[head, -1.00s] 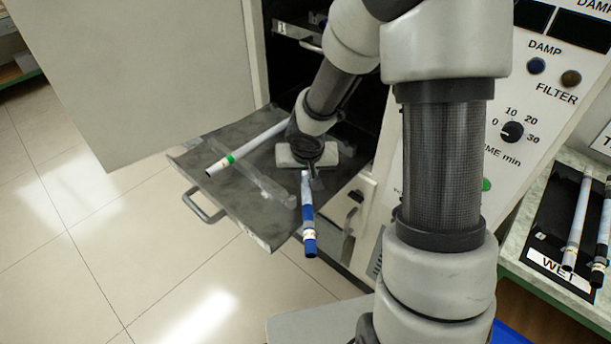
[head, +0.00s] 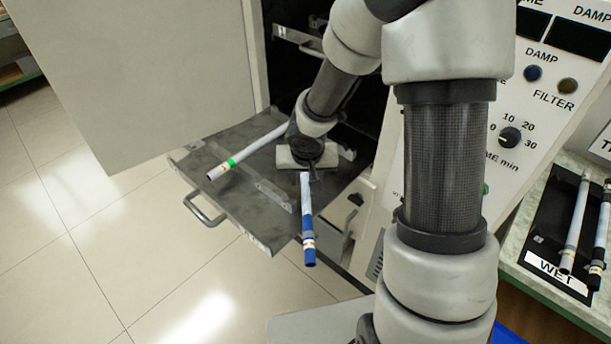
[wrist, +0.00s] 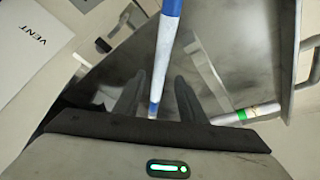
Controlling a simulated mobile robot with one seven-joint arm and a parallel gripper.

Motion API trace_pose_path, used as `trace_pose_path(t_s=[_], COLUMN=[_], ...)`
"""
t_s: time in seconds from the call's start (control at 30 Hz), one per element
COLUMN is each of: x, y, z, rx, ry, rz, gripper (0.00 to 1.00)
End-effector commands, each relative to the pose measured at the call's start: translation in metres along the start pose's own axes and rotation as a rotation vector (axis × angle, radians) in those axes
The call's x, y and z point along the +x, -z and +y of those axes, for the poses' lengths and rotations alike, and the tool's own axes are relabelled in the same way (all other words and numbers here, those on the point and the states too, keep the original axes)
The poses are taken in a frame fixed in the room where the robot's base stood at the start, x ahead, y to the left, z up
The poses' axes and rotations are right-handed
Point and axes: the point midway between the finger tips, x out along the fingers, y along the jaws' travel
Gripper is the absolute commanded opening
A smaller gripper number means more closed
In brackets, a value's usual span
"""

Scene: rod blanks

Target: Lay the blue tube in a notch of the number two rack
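The blue tube (head: 307,225), pale with a blue near end and a narrow band, sticks out past the front edge of the pulled-out drawer (head: 215,185). My gripper (head: 307,174) is over the drawer at the tube's far, pale end. In the wrist view the tube (wrist: 165,50) runs between my two dark fingers (wrist: 160,85), with a visible gap on each side. The gripper looks open. Clear notched rack bars (head: 272,192) stand in the drawer. I cannot read a number on them, nor tell whether the tube rests in a notch.
A green-banded tube (head: 232,162) lies in the drawer to the left. The large door (head: 140,70) stands open at left. The control panel (head: 540,100) is at right. Two tubes (head: 574,230) lie on a black tray beside a WET label (head: 553,270).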

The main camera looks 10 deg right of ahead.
Motion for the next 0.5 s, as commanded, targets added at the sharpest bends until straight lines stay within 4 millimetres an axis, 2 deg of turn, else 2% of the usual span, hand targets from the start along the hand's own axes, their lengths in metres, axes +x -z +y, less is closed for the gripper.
trace_pose_path(t_s=[0.03, 0.2, 0.4, 0.5], x=[-0.019, -0.060, -0.097, -0.107], y=[0.004, 0.004, 0.002, 0.002], z=[0.000, 0.001, 0.000, 0.001], rx=[0.002, 0.002, 0.000, 0.002], ry=[0.000, 0.000, -0.001, -0.001], rz=[0.005, 0.006, 0.003, 0.003], gripper=[0.37, 0.37, 0.37, 0.37])
